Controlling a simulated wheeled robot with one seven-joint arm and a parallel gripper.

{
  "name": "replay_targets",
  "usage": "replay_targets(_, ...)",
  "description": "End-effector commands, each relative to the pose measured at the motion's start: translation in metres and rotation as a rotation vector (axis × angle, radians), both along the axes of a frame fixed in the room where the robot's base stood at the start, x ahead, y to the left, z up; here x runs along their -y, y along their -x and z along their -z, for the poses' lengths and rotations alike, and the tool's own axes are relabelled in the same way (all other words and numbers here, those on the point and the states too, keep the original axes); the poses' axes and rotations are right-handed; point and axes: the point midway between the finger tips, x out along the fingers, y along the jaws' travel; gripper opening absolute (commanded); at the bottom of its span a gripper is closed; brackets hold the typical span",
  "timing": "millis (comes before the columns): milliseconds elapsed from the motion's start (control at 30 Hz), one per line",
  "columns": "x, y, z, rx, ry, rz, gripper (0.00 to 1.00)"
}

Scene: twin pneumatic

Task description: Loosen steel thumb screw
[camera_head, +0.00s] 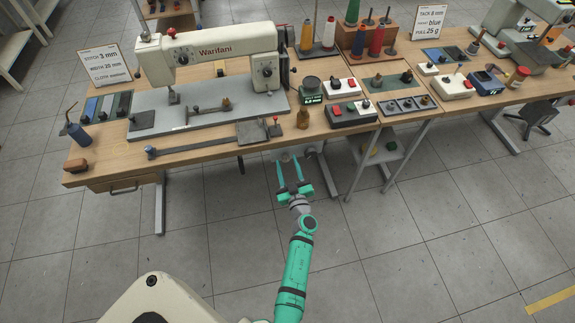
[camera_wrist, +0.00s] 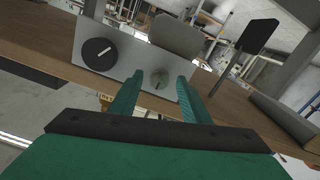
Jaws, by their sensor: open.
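A round pale metal knob (camera_wrist: 160,78), which looks like the steel thumb screw, sits on the face of a grey panel (camera_wrist: 125,70) in the wrist view. A black dial with a light pointer line (camera_wrist: 99,53) is left of it on the same panel. My gripper (camera_head: 288,163) is open, its two green fingers pointing at the panel. In the wrist view the knob shows between the fingertips; I cannot tell whether they touch it. In the head view my gripper is at the table's front edge, below the tabletop, and the knob is not clear there.
The wooden table (camera_head: 110,160) carries a white sewing machine (camera_head: 205,55) on a grey bed. A table leg (camera_head: 327,175) is right of my gripper. Open floor lies in front.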

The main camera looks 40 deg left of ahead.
Motion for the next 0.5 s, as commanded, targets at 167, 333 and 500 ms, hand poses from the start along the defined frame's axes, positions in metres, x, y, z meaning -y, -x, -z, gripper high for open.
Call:
replay_targets(167,-0.0002,0.0001,0.0001,0.000,0.000,0.000,0.43)
replay_targets(333,-0.0001,0.0001,0.0001,0.000,0.000,0.000,0.10)
replay_targets(500,0.0000,0.0002,0.0002,0.001,0.001,0.000,0.02)
